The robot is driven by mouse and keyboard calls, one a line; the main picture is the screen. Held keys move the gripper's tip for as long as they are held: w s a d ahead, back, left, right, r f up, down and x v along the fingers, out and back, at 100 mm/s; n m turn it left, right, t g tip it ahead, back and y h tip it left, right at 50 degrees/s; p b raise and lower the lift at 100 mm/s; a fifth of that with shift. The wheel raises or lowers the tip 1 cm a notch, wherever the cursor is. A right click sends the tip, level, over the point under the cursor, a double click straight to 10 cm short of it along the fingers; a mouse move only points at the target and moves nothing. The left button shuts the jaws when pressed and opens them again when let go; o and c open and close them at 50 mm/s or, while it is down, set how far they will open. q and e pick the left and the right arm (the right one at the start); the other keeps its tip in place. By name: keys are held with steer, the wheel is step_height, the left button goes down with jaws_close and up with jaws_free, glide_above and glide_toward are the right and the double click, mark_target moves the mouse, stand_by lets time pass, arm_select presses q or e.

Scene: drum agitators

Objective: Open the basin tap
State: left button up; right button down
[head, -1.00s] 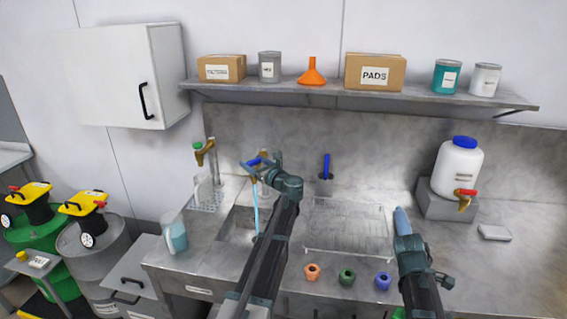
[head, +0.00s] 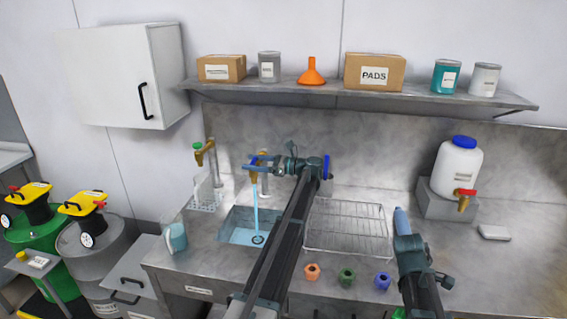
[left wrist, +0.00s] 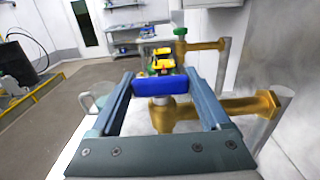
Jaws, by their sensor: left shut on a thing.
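The basin tap (head: 254,178) is brass with a blue handle (left wrist: 160,86), and stands behind the sink basin (head: 242,237). Water (head: 256,212) runs from its spout into the basin. My left gripper (head: 262,162) is at the top of the tap. In the left wrist view its fingers (left wrist: 161,84) are shut on the blue handle, which lies across between them. The tap's brass body is below and right of the handle there. My right gripper (head: 402,221) is over the counter, right of the rack, seen edge-on, away from the tap.
A green-handled tap (head: 204,151) stands left of the basin, near a jug (head: 174,237). A wire rack (head: 348,232) is right of the basin. Small coloured pieces (head: 347,277) line the front. A white canister (head: 459,168) with a red-handled tap stands right.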

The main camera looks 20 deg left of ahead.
stand_by(0.4)
arm_select(q)
steer(key=o, duration=1.2)
steer(key=v, duration=1.2)
steer(key=shift+w, duration=0.2)
